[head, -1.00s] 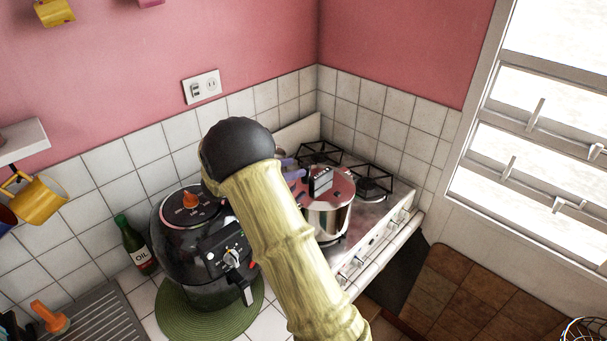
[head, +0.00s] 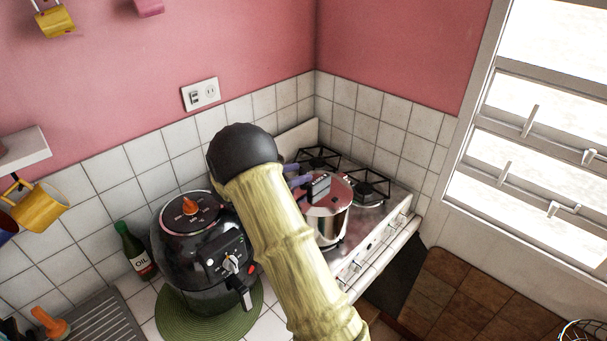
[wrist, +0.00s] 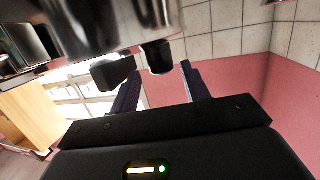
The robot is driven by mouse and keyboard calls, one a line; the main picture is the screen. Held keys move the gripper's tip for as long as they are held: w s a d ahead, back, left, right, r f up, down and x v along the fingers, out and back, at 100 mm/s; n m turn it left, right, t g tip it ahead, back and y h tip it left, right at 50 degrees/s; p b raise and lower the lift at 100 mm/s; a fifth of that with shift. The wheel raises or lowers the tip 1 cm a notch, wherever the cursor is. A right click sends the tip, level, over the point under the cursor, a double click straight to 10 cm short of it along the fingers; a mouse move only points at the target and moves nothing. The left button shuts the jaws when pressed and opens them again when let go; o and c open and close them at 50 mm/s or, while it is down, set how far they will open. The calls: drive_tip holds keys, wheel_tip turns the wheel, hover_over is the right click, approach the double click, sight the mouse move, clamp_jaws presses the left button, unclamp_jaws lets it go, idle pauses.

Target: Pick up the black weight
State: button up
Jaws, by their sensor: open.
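A steel pot (head: 329,222) with a reddish, shiny lid stands on the stove. A small black piece (head: 319,187), which looks like the black weight, sits on top of the lid. In the wrist view, which is upside down, the pot (wrist: 110,25) fills the top. A rounded dark piece (wrist: 158,58) and a black block (wrist: 113,72) show by it; I cannot tell for certain which is the weight. My gripper (head: 297,176) is open beside the lid, its purple fingers partly hidden by my arm. In the wrist view its fingertips (wrist: 160,70) are apart, near the rounded piece.
Several burner grates (head: 372,188) lie behind the pot. An oil bottle (head: 136,250) stands by the tiled wall. The window (head: 550,130) is at right.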

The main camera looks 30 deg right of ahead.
sight(302, 174)
drive_tip(key=p+x, duration=0.2)
drive_tip(key=x, duration=0.2)
drive_tip(key=shift+w+d+f+p, duration=0.15)
drive_tip(key=shift+w+f+p, duration=0.1)
drive_tip(key=shift+p, duration=0.15)
drive_tip(key=shift+s+d+f, duration=0.1)
drive_tip(key=shift+s+d, duration=0.05)
drive_tip(key=shift+d, duration=0.1)
drive_tip(key=shift+s+a, duration=0.1)
drive_tip(key=shift+w+a+f, duration=0.1)
drive_tip(key=shift+w+a, duration=0.05)
drive_tip(key=shift+w, duration=0.05)
drive_tip(key=shift+s, duration=0.1)
drive_tip(key=c, duration=0.9)
